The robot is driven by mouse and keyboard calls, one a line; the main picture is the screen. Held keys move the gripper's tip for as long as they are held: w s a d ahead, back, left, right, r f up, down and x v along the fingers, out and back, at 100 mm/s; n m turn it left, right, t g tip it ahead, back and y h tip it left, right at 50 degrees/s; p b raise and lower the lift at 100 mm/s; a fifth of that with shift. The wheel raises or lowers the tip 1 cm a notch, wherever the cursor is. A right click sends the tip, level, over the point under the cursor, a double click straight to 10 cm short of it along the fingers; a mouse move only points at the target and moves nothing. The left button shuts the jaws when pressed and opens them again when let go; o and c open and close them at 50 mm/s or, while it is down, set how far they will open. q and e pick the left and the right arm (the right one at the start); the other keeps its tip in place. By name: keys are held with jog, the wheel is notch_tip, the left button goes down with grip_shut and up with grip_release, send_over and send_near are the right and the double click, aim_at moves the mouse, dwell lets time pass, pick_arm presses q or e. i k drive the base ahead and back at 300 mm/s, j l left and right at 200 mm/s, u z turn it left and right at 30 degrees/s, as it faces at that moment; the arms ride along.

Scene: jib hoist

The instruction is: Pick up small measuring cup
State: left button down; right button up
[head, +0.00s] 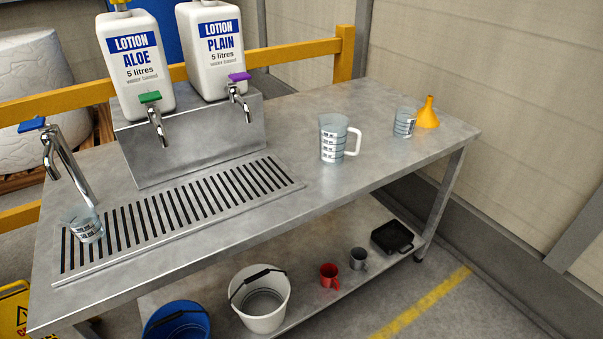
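A small clear measuring cup (404,123) with dark markings stands upright on the metal table at the right, just left of the yellow funnel. A similar small clear cup (88,229) stands on the drain grate at the far left, under the blue-handled tap. A larger clear measuring jug (332,140) with a white handle stands between them on the tabletop. Neither of my grippers is in view.
The metal table (270,222) carries a slotted drain grate (290,181), two lotion dispensers (136,62) (213,50) on a raised block, a blue-handled tap (62,160) and a yellow funnel (428,113). Buckets (262,318), mugs (329,276) and a black tray (392,237) are on the shelf below.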

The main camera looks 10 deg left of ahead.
aim_at(89, 231)
jog(key=u, duration=1.15)
